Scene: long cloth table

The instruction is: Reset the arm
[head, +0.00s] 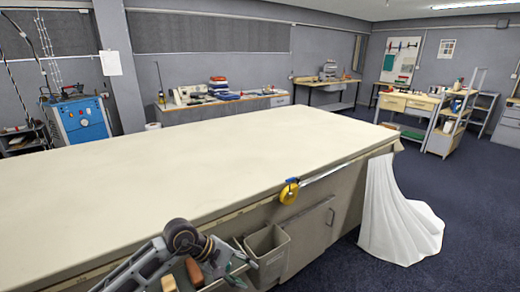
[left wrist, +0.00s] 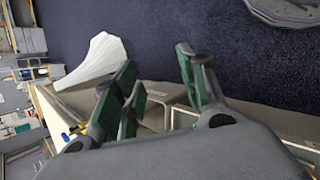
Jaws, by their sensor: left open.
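My left gripper (head: 240,268) is low in the head view, in front of the near side of the long table (head: 220,150). In the left wrist view my left gripper (left wrist: 162,85) has its green-padded fingers spread apart with nothing between them. The table top is bare and cream-coloured. My right gripper is in neither view.
A grey bin (head: 268,252) hangs on the table's near side, close to my left gripper. A yellow tape (head: 289,193) hangs at the table edge. White cloth (head: 395,215) drapes to the floor at the right end. Open blue carpet (head: 460,180) lies beyond.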

